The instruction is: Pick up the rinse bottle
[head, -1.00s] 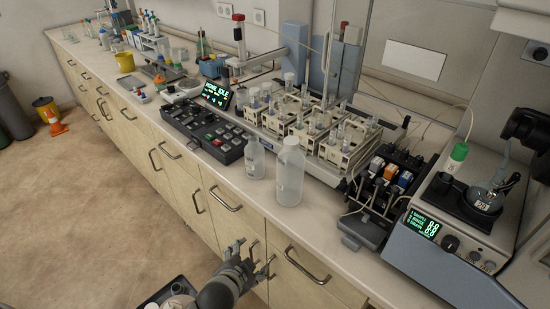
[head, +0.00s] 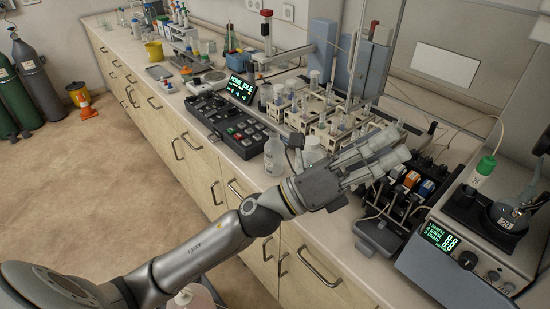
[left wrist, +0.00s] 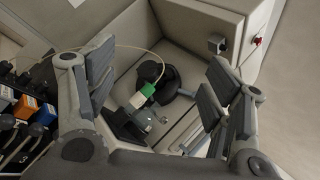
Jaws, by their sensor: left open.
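Two translucent white bottles stand upright near the counter's front edge in the head view: a smaller bottle (head: 274,156) and a larger bottle (head: 313,152). I cannot tell from labels which is the rinse bottle. My left gripper (head: 390,150) reaches over the counter from the left, with its hand in front of the larger bottle and hiding its lower part. Its fingers point right, past the bottles. In the left wrist view the gripper (left wrist: 160,92) has its fingers wide apart with nothing held between them. No bottle shows in that view. My right gripper is not in view.
Left of the bottles is a black keypad (head: 235,128) with a display (head: 240,88). Behind them is a rack of vials (head: 330,112). To the right are a pump block (head: 405,190) and a grey instrument (head: 460,240) with a green-capped tube (head: 484,167).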

